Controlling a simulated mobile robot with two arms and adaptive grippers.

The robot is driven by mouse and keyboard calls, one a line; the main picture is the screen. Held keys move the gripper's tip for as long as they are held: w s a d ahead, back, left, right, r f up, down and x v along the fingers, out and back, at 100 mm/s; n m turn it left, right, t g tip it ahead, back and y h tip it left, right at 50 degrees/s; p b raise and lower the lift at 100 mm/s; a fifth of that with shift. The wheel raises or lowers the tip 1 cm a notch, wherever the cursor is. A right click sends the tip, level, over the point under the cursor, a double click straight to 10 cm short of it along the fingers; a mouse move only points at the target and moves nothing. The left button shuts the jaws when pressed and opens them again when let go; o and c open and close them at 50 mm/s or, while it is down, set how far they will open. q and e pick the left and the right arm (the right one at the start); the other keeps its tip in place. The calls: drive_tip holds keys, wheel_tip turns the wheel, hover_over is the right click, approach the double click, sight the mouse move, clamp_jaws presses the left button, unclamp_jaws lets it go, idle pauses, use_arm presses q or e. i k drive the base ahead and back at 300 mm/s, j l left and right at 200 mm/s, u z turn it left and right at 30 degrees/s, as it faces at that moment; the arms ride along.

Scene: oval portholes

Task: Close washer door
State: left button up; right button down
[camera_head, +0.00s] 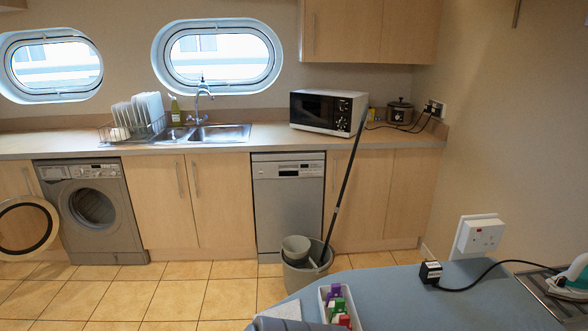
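The grey washer (120,222) stands under the counter at the far left of the head view. The door's left part is cut off or close to the picture edge. The round drum opening (93,206) is uncovered and dark inside. Neither of my grippers shows in this view.
A bucket (305,278) with a long-handled mop stands before the silver dishwasher (288,205). An ironing board (395,298) fills the lower right, holding a white box of bottles and an iron (572,278). Tiled floor (170,295) before the washer is clear.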

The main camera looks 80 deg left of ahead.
sight(9, 204)
drive_tip(key=k+j+u, duration=0.1)
drive_tip(key=u, duration=0.4)
drive_tip(key=k+j+u, duration=0.1)
drive_tip(key=j+u, duration=0.15)
drive_tip(key=u, duration=0.2)
drive_tip(key=j+u, duration=0.2)
drive_tip(key=u, duration=0.3)
drive_tip(key=j+u, duration=0.25)
drive_tip(key=u, duration=0.25)
drive_tip(key=j+u, duration=0.25)
drive_tip(key=u, duration=0.2)
